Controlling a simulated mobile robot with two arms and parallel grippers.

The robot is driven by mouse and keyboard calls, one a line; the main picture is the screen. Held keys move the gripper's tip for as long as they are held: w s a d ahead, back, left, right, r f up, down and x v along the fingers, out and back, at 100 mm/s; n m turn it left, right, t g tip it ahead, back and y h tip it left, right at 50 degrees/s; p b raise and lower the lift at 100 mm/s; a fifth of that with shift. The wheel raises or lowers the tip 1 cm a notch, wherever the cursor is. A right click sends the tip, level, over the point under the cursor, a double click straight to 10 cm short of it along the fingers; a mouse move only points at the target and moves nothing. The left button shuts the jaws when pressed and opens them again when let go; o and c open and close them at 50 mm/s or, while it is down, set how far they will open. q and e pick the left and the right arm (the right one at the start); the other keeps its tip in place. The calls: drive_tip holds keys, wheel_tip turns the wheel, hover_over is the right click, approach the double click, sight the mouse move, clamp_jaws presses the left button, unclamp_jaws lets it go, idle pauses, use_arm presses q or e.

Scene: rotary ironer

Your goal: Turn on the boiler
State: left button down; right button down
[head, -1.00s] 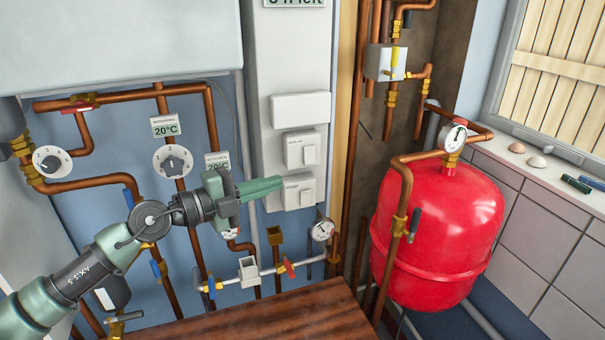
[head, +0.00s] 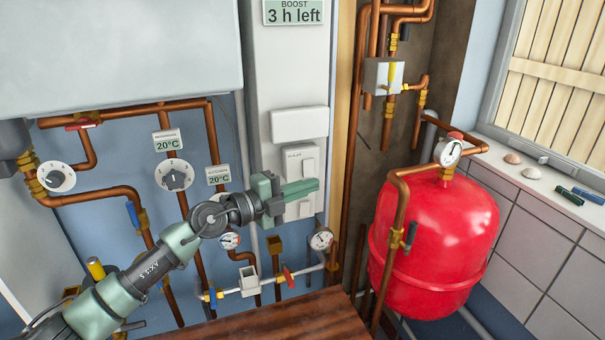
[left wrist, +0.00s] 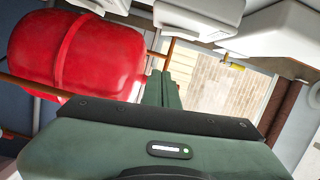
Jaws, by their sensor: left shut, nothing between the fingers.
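A large white casing (head: 120,50), which looks like the boiler, hangs at the upper left of the head view. To its right a tall white panel (head: 288,75) carries a blank cover (head: 299,124) and a rocker switch (head: 302,160) below it. A second, lower switch (head: 306,209) is mostly hidden behind my left gripper (head: 317,185). The switch labels are too small to read surely. My left gripper is shut and empty, its fingers pointing right in front of the switches; contact cannot be told. Its closed fingers (left wrist: 165,88) also show in the left wrist view. My right gripper is out of view.
A red tank (head: 435,240) with a gauge stands at the right. Copper pipes, dials (head: 174,175) and valves (head: 288,277) cover the blue wall around my left arm. A wooden surface (head: 270,320) lies below. A display (head: 294,12) reads "BOOST 3 h left".

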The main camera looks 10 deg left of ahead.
sight(301, 178)
use_arm(q)
drive_tip(key=w, duration=0.1)
drive_tip(key=w+a, duration=0.1)
drive_tip(key=w+a+b, duration=0.1)
drive_tip(key=shift+w+f, duration=0.3)
drive_tip(key=shift+w, duration=0.05)
drive_tip(key=shift+w+a, duration=0.2)
drive_tip(key=shift+w, duration=0.05)
drive_tip(key=shift+s, duration=0.1)
drive_tip(key=shift+f, duration=0.15)
